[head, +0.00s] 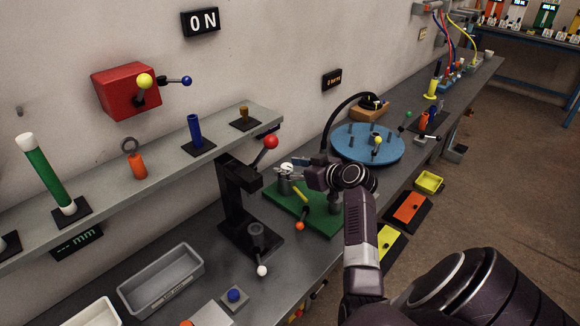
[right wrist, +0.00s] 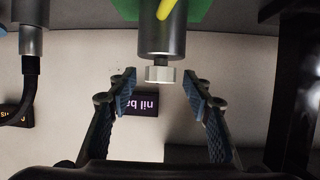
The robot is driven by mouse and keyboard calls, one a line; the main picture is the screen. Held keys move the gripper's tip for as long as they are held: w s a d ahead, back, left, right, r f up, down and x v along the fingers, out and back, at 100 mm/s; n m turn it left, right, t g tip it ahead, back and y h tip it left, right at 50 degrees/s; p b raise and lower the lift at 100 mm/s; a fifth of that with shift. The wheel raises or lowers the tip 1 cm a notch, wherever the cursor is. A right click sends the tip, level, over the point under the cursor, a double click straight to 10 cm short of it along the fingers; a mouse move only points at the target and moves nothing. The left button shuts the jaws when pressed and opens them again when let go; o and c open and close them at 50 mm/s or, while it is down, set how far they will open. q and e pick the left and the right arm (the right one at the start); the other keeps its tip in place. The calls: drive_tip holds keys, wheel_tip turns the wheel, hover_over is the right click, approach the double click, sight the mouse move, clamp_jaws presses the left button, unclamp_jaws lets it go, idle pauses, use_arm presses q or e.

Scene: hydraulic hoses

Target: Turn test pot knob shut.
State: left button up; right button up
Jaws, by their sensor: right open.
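The test pot appears in the right wrist view as a grey metal cylinder (right wrist: 161,35) with a pale faceted knob (right wrist: 160,75) on a short stem at its end. In the head view the pot (head: 285,184) stands on the green board (head: 325,222), with its pale knob (head: 286,168) on top. My right gripper (right wrist: 159,88) is open, one finger on each side of the knob, with a gap showing on both sides. In the head view my right gripper (head: 300,175) reaches in from the right beside the pot, partly hiding the board. My left gripper is not in view.
A black press (head: 238,205) with a red-ball lever (head: 270,142) stands just left of the board. A blue round plate (head: 367,143) is behind it. The wall shelf (head: 160,170) runs along the left. A yellow-handled lever (head: 300,193) sits close to the pot.

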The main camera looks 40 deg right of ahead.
drive_tip(key=c, duration=1.1)
drive_tip(key=shift+a+m+h+p, duration=0.15)
drive_tip(key=shift+m+h+p, duration=0.35)
drive_tip(key=shift+h+p, duration=0.1)
drive_tip(key=shift+c, duration=0.2)
drive_tip(key=o, duration=1.1)
drive_tip(key=shift+o, duration=0.2)
drive_tip(key=shift+s, duration=0.1)
drive_tip(key=v, duration=1.1)
drive_tip(key=shift+s+a+r, duration=0.2)
drive_tip(key=shift+s+r, duration=0.05)
drive_tip(key=shift+s, duration=0.05)
